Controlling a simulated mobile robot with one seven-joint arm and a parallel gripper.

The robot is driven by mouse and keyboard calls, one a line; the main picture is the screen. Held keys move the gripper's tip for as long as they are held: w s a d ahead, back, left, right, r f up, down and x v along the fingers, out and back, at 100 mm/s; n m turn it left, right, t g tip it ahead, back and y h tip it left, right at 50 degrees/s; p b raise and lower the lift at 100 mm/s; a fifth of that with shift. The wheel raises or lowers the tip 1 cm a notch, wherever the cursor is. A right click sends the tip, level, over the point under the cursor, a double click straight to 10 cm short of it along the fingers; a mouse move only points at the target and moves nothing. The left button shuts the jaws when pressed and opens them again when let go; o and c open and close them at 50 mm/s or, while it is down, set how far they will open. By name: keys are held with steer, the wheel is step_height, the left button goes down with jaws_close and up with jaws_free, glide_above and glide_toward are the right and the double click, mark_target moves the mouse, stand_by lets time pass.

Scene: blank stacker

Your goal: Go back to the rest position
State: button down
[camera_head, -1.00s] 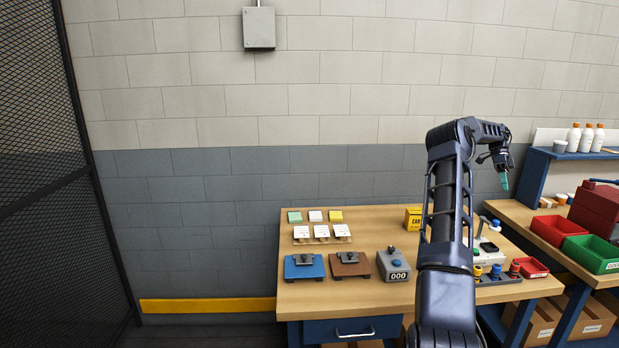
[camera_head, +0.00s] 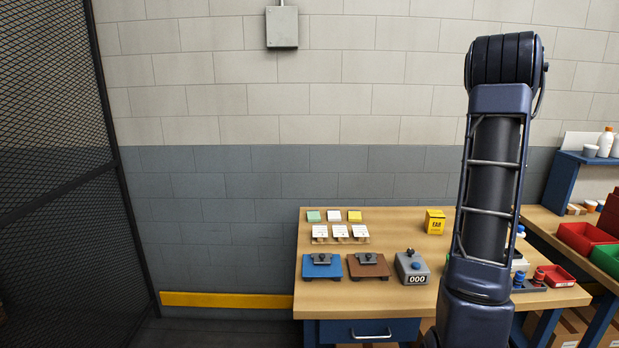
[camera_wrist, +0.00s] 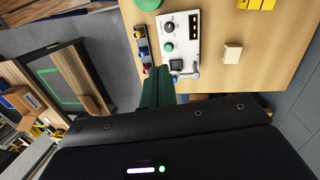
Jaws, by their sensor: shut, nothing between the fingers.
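My arm stands upright at the right of the head view, and my gripper is hidden there behind or beyond it. In the wrist view the green fingers of my gripper (camera_wrist: 158,90) are together and empty. They are above the workbench edge, near a white control box (camera_wrist: 180,45) with a green button and a lever. I cannot see the fingers touching the box.
The wooden workbench (camera_head: 385,292) holds a blue clamp block (camera_head: 322,270), a brown one (camera_head: 367,270), a grey counter (camera_head: 412,268) and a yellow box (camera_head: 435,222). Red bins (camera_head: 583,237) stand at right. Mesh fencing (camera_head: 55,150) is at left.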

steer(key=s+a+r+n+t, duration=0.15)
steer(key=s+a+n, duration=0.35)
steer(key=a, duration=0.5)
steer(key=s+a+r+n+t, duration=0.1)
steer(key=s+a+n+t, duration=0.15)
steer(key=s+a, duration=0.6)
steer(key=s+a+f+n+t, duration=0.1)
steer(key=s+a+f+n, duration=0.3)
steer(key=s+a, duration=0.3)
steer(key=s+a+f+n+t, duration=0.1)
steer(key=s+a+f+n, duration=0.3)
steer(key=s+a, duration=0.3)
steer(key=shift+s+a+n+h, duration=0.35)
steer(key=shift+a+n, duration=0.5)
steer(key=shift+a, duration=0.15)
